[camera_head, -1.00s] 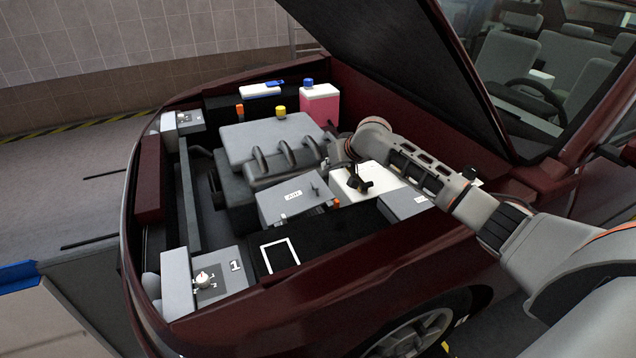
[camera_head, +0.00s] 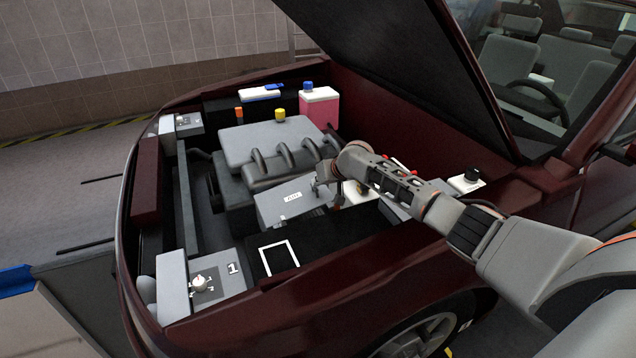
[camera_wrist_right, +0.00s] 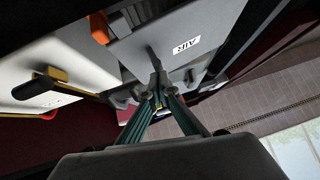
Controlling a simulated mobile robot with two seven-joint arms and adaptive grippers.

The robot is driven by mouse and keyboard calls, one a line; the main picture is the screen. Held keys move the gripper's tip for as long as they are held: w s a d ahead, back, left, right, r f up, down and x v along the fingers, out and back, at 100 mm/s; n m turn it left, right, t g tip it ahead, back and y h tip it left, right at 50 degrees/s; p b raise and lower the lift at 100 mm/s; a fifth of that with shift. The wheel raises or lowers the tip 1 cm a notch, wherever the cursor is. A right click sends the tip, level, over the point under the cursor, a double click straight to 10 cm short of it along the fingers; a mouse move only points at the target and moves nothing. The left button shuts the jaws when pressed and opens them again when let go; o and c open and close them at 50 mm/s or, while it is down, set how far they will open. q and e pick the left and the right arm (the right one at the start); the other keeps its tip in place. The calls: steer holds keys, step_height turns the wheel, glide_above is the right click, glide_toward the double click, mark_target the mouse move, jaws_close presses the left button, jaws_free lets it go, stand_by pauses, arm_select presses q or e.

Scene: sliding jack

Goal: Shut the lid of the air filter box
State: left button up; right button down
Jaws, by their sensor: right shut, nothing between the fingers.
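The air filter box lid (camera_head: 276,207) is a grey plate with a white AIR label, in the middle of the engine bay. In the right wrist view the lid (camera_wrist_right: 140,45) lies just beyond my fingers, with an orange clip (camera_wrist_right: 98,28) by its edge. It looks tilted; how far it stands open I cannot tell. My right gripper (camera_head: 322,183) is at the lid's right side. In the wrist view its fingertips (camera_wrist_right: 158,82) are together and empty, close to a small grey post on the lid; contact is unclear. My left gripper is not in view.
The ribbed grey engine cover (camera_head: 262,140) lies behind the box. A pink fluid tank (camera_head: 320,110) stands at the back. The white battery, partly hidden, is under my right arm. The raised hood (camera_head: 400,70) hangs above right. A dark panel with a white frame (camera_head: 279,257) is in front.

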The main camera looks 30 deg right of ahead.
mark_target(323, 196)
steer(key=shift+f, duration=0.1)
steer(key=shift+y, duration=0.4)
steer(key=f, duration=0.1)
steer(key=d+f, duration=0.1)
steer(key=f+b, duration=0.1)
steer(key=f, duration=0.1)
steer(key=shift+s+d, duration=0.1)
steer(key=shift+d, duration=0.2)
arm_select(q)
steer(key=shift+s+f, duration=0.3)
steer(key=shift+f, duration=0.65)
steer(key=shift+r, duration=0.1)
